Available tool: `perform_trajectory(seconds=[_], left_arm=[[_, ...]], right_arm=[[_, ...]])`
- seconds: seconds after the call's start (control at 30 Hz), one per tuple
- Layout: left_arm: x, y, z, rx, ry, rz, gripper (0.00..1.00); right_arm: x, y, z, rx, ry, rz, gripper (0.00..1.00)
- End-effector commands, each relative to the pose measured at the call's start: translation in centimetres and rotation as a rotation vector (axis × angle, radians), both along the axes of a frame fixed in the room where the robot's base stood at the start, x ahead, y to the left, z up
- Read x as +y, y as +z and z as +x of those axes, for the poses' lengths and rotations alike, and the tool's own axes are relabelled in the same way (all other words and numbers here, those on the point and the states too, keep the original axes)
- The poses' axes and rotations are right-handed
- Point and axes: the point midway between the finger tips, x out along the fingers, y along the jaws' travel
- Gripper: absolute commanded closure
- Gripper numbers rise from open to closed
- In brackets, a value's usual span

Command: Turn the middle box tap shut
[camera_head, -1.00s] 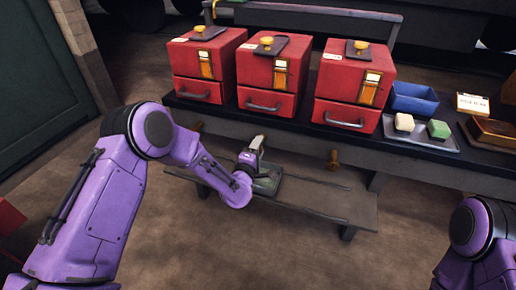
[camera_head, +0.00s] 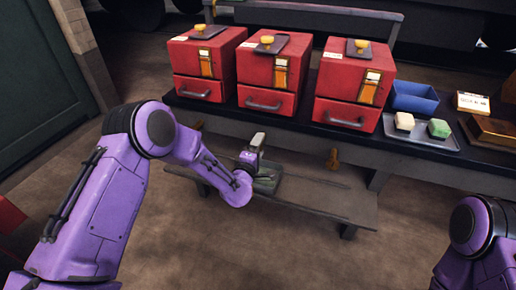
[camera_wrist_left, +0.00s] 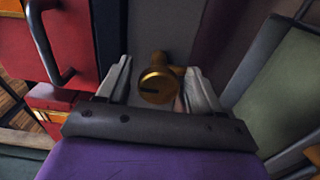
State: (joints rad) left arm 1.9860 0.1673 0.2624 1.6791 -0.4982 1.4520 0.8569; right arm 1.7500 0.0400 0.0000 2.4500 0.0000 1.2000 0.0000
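The middle red box (camera_head: 267,75) stands on the dark bench between two other red boxes. A brass tap (camera_wrist_left: 156,84) shows in the left wrist view, its round end facing the camera with a dark slot across it. My left gripper (camera_head: 257,143) is low in front of the bench edge, below the middle box. Its fingers are open on both sides of the tap, with a gap visible at least on the left. In the head view my gripper hides this tap. My right gripper is out of view; only part of my right arm shows.
Other brass taps show below the left box (camera_head: 197,126) and the right box (camera_head: 333,158). A low plank bench (camera_head: 315,196) lies under my left gripper. A blue bin (camera_head: 414,98) and a tray (camera_head: 422,135) with two blocks stand at the right.

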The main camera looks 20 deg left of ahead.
Motion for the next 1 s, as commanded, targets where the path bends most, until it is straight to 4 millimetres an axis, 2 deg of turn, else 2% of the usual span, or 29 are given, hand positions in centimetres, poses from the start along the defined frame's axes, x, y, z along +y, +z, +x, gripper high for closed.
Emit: perform_trajectory(seconds=[0.17, 0.4, 0.53, 0.67, 1.0], left_arm=[[0.0, 0.1, -1.8, 0.003, -0.001, 0.001, 0.34], [0.2, 0.1, -7.5, 0.004, -0.003, 0.001, 0.34], [0.3, 0.0, -9.6, 0.002, -0.002, 0.001, 0.34], [0.3, 0.0, -10.5, 0.001, -0.001, 0.0, 0.34], [0.4, 0.0, -10.5, 0.0, 0.0, 0.0, 0.34]], right_arm=[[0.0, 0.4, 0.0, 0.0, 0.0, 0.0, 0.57], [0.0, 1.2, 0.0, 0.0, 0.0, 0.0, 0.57], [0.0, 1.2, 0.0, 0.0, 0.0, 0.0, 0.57], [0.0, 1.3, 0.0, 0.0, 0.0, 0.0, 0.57], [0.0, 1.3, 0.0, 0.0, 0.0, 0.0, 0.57]])
